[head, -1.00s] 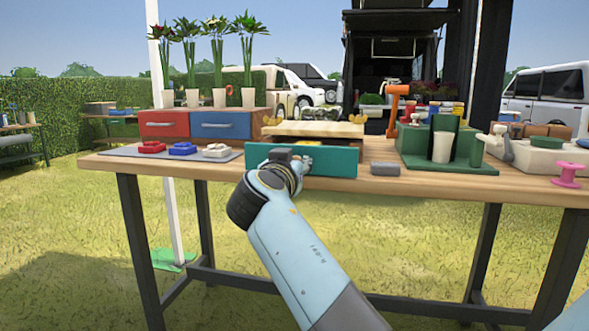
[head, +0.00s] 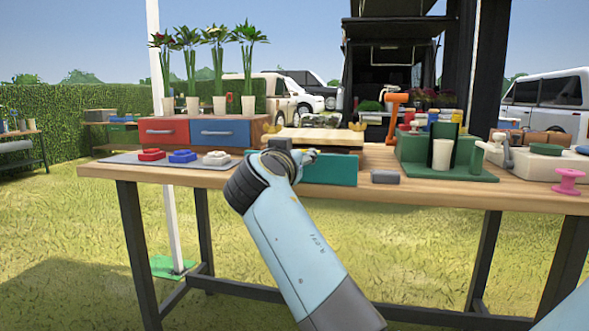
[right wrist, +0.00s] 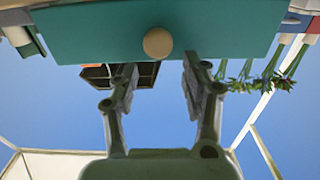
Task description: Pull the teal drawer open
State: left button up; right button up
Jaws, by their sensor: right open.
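The teal drawer (head: 330,171) sits on the front part of the wooden table, under a pale board. In the head view my right arm covers part of its front. My right gripper (head: 308,156) is at the drawer front there, with its fingers mostly hidden behind the wrist. In the right wrist view the teal front (right wrist: 220,30) spans the top, with a round tan knob (right wrist: 157,42) on it. My right gripper (right wrist: 158,75) is open and empty. The knob shows between and just beyond its fingertips; contact is not visible. My left gripper is not in view.
A grey block (head: 385,176) lies right of the drawer. A mat (head: 130,158) with red, blue and white pieces lies left. Red (head: 164,132) and blue (head: 220,131) drawers stand behind it, with potted flowers. A green stand (head: 478,172) and pink spool (head: 567,181) are at right.

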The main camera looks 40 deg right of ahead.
notch_tip(320, 180, up, 7)
jog(key=shift+f, duration=0.15)
dwell(0.5)
